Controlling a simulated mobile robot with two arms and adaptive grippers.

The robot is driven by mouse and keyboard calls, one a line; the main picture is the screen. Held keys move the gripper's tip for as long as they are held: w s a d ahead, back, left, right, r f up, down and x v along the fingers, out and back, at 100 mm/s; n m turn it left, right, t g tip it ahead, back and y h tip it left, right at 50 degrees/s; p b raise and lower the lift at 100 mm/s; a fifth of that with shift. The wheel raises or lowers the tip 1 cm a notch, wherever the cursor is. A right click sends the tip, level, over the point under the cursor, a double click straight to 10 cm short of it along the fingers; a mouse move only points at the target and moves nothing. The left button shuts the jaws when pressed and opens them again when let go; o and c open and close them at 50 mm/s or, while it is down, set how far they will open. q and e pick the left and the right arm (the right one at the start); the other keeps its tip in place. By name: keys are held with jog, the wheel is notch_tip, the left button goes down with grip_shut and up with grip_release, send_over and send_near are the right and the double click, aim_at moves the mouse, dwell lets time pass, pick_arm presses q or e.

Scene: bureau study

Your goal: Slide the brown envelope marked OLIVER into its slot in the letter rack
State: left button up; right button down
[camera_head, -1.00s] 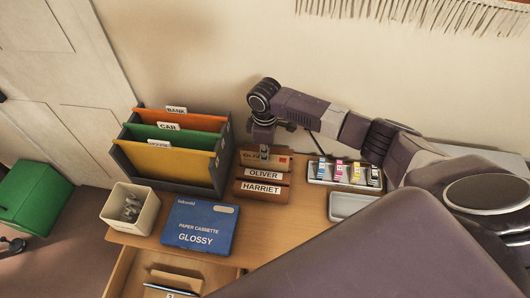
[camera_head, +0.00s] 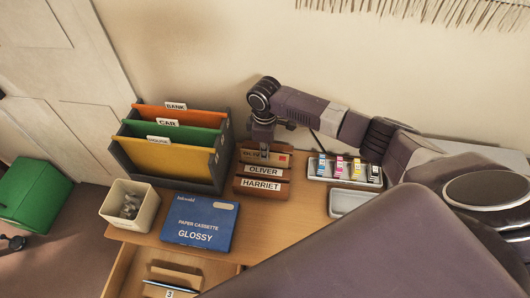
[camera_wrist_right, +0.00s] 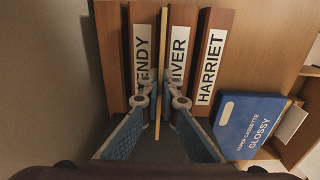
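The brown envelope (camera_head: 281,159) stands upright at the letter rack, its stamped face partly showing above the OLIVER panel. In the wrist view the envelope (camera_wrist_right: 163,40) is a thin edge between the WENDY and OLIVER panels. The wooden letter rack (camera_head: 261,196) stands on the desk; its labelled panels also show in the wrist view (camera_wrist_right: 188,14). My right gripper (camera_head: 264,152) is above the rack with its fingers (camera_wrist_right: 164,90) closed on both sides of the envelope. The envelope's lower part is hidden behind the OLIVER panel. My left gripper is not in view.
A file holder (camera_head: 170,180) with coloured folders stands left of the rack. A cartridge tray (camera_head: 322,179) and an empty tray (camera_head: 347,204) are to the right. An open drawer (camera_head: 125,268) is below.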

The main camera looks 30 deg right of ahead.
jog(key=shift+f, duration=0.55)
jog(key=c, duration=2.1)
grip_release()
notch_tip(320, 180, up, 12)
